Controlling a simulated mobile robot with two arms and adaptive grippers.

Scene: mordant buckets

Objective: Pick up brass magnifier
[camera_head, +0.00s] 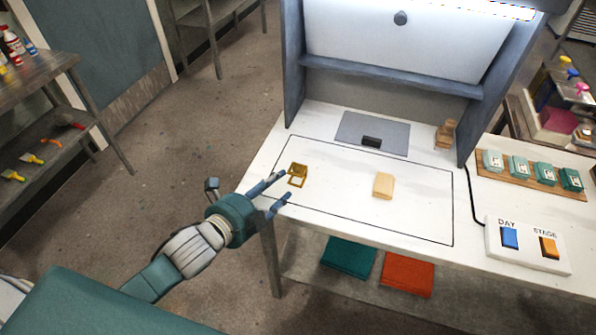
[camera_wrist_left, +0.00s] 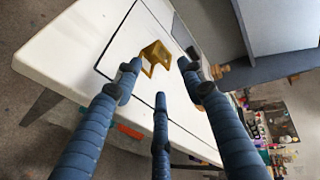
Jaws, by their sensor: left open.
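The brass magnifier (camera_head: 297,174) is a small golden folding piece with a square frame. It stands on the white table (camera_head: 330,221), near the left side of the black outlined area. My left gripper (camera_head: 284,191) is open, with its blue fingers just left of and in front of the magnifier. In the left wrist view the magnifier (camera_wrist_left: 155,55) appears beyond the fingertips, between the two outer fingers (camera_wrist_left: 163,75). Nothing is between the fingers, and I cannot tell whether any fingertip touches it. My right gripper is not in view.
A light wooden block (camera_head: 383,185) stands right of the magnifier. Behind are a grey mat (camera_head: 360,127) with a dark block (camera_head: 371,142) and a wooden figure-like piece (camera_head: 445,134). A shelf overhangs the back.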

